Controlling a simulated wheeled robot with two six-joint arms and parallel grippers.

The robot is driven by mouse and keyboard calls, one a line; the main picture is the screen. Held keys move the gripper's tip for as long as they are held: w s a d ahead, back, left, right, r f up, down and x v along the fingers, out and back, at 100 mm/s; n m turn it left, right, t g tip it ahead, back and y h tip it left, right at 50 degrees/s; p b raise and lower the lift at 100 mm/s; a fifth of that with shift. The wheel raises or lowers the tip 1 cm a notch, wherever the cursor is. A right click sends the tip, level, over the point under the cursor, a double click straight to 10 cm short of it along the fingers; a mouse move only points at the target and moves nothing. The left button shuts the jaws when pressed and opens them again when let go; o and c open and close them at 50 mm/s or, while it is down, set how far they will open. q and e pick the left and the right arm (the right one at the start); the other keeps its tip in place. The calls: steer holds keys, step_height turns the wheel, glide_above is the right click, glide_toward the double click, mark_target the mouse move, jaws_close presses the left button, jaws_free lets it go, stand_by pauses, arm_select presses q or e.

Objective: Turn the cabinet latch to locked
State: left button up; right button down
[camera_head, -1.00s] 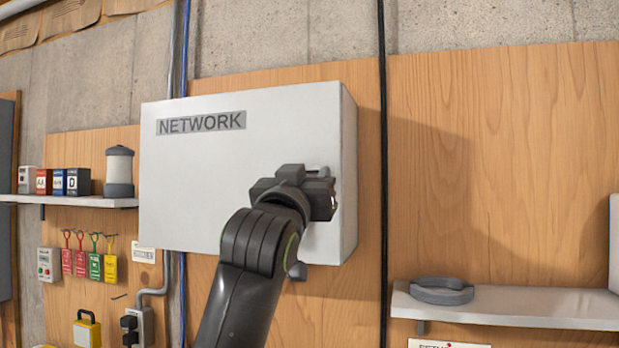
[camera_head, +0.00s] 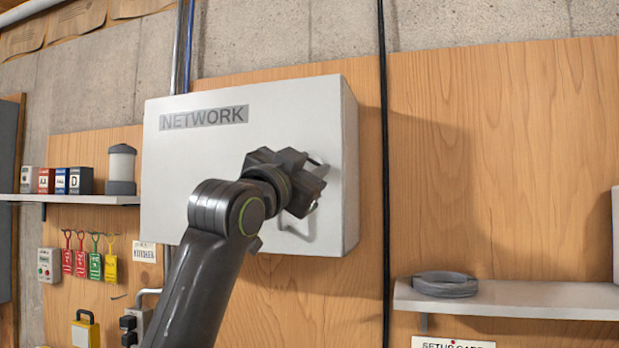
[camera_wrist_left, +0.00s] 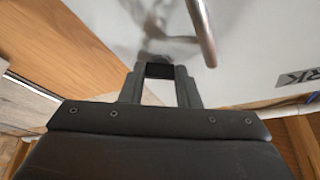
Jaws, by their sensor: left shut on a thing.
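The grey-white cabinet (camera_head: 230,180) marked NETWORK hangs on the wall. A bent metal handle (camera_head: 316,208) on the right part of its door shows partly behind my left gripper (camera_head: 308,186); its bar is also large in the left wrist view (camera_wrist_left: 203,32). My left gripper, tilted at the door, is shut on a small dark piece that looks like the latch (camera_wrist_left: 160,71), between the fingertips in the left wrist view. The gripper hides the latch in the head view, and its exact angle cannot be told. My right gripper is not in view.
A shelf (camera_head: 510,300) at lower right holds a dark grey ring (camera_head: 445,284). A left shelf (camera_head: 75,199) holds small boxes and a lantern-like canister (camera_head: 121,168). Coloured tags (camera_head: 95,262) hang below it. A black cable (camera_head: 384,150) runs down right of the cabinet.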

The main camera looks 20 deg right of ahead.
arm_select(q)
steer(key=m+g, duration=0.1)
steer(key=m, duration=0.1)
steer(key=shift+m+h, duration=0.3)
steer(key=m, duration=0.1)
steer(key=m+g, duration=0.1)
steer(key=m, duration=0.1)
steer(key=shift+w+a+r+g, duration=0.1)
steer(key=shift+a+r+g, duration=0.05)
steer(key=shift+r+g, duration=0.15)
steer(key=m+g+p, duration=0.1)
steer(key=m, duration=0.3)
steer(key=shift+r+g, duration=0.1)
steer(key=shift+g, duration=0.3)
steer(key=shift+m+g+y+p, duration=0.55)
steer(key=shift+m+p, duration=0.3)
steer(key=shift+m, duration=1.15)
steer(key=o, duration=1)
